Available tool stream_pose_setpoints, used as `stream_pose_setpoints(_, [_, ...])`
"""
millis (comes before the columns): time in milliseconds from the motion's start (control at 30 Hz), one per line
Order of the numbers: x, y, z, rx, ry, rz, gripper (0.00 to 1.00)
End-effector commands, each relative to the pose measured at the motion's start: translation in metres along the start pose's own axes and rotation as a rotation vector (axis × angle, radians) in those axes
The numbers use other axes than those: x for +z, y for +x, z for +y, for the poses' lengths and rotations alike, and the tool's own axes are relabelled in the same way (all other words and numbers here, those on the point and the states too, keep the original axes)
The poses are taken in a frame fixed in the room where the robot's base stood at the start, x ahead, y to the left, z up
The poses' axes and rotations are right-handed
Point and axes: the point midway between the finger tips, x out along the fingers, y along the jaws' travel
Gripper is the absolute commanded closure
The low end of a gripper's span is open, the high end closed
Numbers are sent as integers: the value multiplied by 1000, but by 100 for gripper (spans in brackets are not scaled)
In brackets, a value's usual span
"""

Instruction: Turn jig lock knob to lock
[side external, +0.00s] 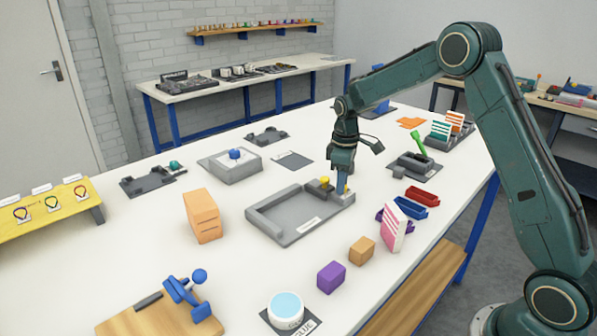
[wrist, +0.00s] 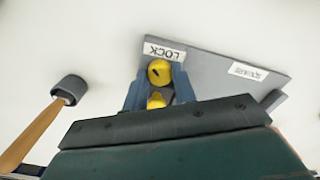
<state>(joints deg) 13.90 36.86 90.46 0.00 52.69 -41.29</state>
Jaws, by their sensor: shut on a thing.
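The grey jig (side external: 262,229), a shallow frame with raised walls, lies on the white table. A yellow lock knob (wrist: 160,71) sits at its corner, beside a white label reading LOCK (wrist: 164,51). My gripper (side external: 342,189) points down at the jig's far right corner. In the wrist view, the blue fingers of my gripper (wrist: 158,86) stand on both sides of the knob, shut on it. A dark mark shows on the knob's round top. A second yellow part (wrist: 155,101) shows nearer the palm. The palm hides the lower part of that view.
An orange block (side external: 202,216) stands left of the jig. Blue and red trays (side external: 412,201) and a pink-and-white striped piece (side external: 394,228) are close on the right. A green-handled fixture (side external: 416,160) stands behind them. A wooden-handled tool (wrist: 68,90) shows in the wrist view.

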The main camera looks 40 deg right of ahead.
Motion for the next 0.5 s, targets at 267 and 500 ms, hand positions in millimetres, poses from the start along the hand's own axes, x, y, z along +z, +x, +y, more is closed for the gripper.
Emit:
stream_pose_setpoints(267, [0,-1,0,0,264,1,96])
stream_pose_setpoints(500, [0,-1,0,0,489,1,96])
